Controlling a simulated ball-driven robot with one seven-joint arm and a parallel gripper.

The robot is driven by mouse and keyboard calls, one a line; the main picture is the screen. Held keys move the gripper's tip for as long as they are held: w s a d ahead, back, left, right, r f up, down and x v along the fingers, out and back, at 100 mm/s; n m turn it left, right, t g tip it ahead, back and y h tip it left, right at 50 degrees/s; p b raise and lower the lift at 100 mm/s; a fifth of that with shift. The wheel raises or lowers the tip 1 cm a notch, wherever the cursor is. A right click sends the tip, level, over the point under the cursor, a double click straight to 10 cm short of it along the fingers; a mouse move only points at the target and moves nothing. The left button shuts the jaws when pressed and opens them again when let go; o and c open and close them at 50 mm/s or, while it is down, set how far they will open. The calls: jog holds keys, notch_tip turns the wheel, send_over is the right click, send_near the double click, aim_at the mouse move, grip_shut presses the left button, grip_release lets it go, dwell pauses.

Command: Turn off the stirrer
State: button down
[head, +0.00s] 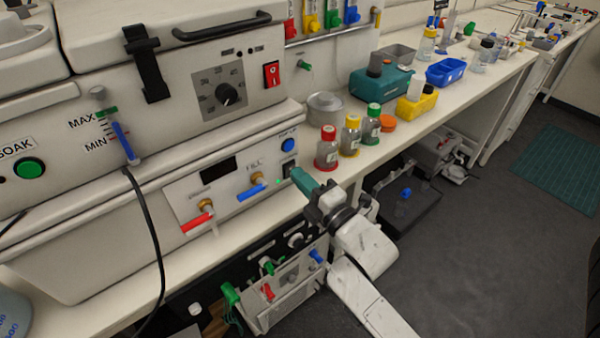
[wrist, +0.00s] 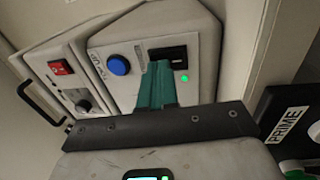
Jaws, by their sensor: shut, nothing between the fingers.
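My gripper (head: 297,174) is shut and empty, its teal fingers pointing at the right end of the lower white panel (head: 225,172). A black rocker switch (head: 288,168) is right by the fingertips. In the wrist view the fingertips (wrist: 158,68) overlap the lower left of this switch (wrist: 170,53); I cannot tell whether they touch it. A small green light (wrist: 184,77) glows just below the switch. A round blue button (wrist: 118,65) is to its left, also in the head view (head: 288,145). No stirrer label is legible.
The upper unit has a red rocker switch (head: 271,74) and a black dial (head: 226,94). Red (head: 197,221) and blue (head: 251,192) valve levers stick out left of my gripper. Capped bottles (head: 327,150) stand behind it. Open floor (head: 470,240) lies to the right.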

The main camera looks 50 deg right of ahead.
jog(key=shift+w+d, duration=0.1)
jog(key=shift+w, duration=0.3)
jog(key=shift+r, duration=0.1)
